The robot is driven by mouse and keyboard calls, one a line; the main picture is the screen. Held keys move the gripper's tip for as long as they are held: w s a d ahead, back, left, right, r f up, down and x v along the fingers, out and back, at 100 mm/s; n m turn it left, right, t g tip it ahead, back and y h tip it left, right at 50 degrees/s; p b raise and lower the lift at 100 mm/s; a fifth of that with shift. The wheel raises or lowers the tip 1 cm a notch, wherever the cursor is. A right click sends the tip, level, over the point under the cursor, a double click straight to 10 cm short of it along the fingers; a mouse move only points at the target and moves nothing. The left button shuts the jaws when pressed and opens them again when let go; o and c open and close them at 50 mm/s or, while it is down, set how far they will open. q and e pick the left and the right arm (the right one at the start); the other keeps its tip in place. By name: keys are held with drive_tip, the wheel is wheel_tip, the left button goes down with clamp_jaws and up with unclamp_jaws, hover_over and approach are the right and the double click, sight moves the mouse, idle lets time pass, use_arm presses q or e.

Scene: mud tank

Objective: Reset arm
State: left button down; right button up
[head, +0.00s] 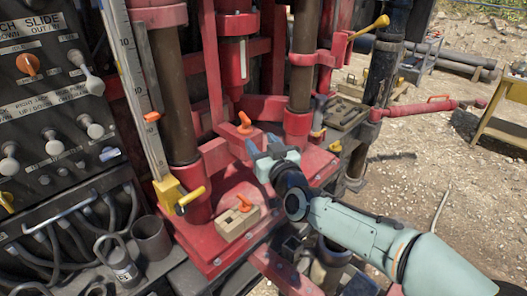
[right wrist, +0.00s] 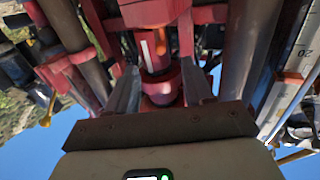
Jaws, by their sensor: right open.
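My right arm (head: 360,235), pale green with a dark wrist joint, reaches in from the lower right of the head view. My right gripper (head: 263,147) is over the red base plate of the rig, close to an orange-handled lever (head: 244,122). In the right wrist view the two grey fingers of the gripper (right wrist: 160,88) stand apart with nothing held between them. A red cylinder (right wrist: 160,80) shows beyond the gap, and I cannot tell how far off it is. My left arm and gripper are not in view.
A control panel (head: 50,90) with knobs and levers stands at the left. A wooden block (head: 238,222) with an orange handle sits on the red plate (head: 212,250). A red bar (head: 425,107) sticks out right over open gravel (head: 420,165).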

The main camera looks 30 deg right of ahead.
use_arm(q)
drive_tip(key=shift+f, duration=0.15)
use_arm(e)
drive_tip(key=shift+s, duration=0.45)
